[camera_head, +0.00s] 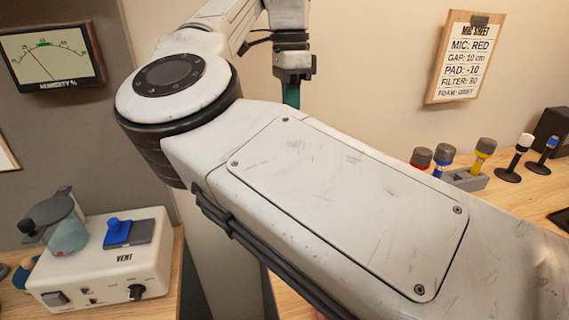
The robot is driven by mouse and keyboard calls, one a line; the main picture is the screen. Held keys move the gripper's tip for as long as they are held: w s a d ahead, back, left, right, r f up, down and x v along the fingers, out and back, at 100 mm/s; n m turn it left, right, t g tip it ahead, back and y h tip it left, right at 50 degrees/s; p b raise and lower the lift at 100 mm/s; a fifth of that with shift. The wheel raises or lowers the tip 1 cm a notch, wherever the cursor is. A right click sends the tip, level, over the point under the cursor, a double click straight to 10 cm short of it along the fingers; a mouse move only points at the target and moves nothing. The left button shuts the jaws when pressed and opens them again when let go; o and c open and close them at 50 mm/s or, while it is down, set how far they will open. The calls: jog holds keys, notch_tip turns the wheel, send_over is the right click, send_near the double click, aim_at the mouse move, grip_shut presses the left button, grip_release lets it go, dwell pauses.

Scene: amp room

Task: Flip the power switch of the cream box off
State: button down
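The cream box (122,267) stands on the wooden surface at the lower left, with the label VENT on its front. A grey rocker-like switch (54,299) sits at the left end of its front, small toggles (88,292) beside it, and a black knob (136,292) at the right. Which one is the power switch, and its position, I cannot read. The end of my arm, with my gripper (292,80), hangs at the top centre, far right of the box. A dark green piece shows below it; my forearm hides the rest, so its fingers are unclear.
On the box lie a grey-and-teal clamp-like object (62,220) and a blue-and-grey block with a knob (128,233). A humidity meter (52,56) and a mic sheet (464,60) hang on the walls. Several microphones (483,155) stand on the right table. My arm covers the middle.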

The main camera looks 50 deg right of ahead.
jog(key=f, duration=0.4)
jog(key=s+f, duration=0.1)
jog(key=f, duration=0.4)
jog(key=a+f, duration=0.1)
jog(key=f, duration=0.4)
jog(key=shift+s+b, duration=0.3)
jog(key=shift+b, duration=0.05)
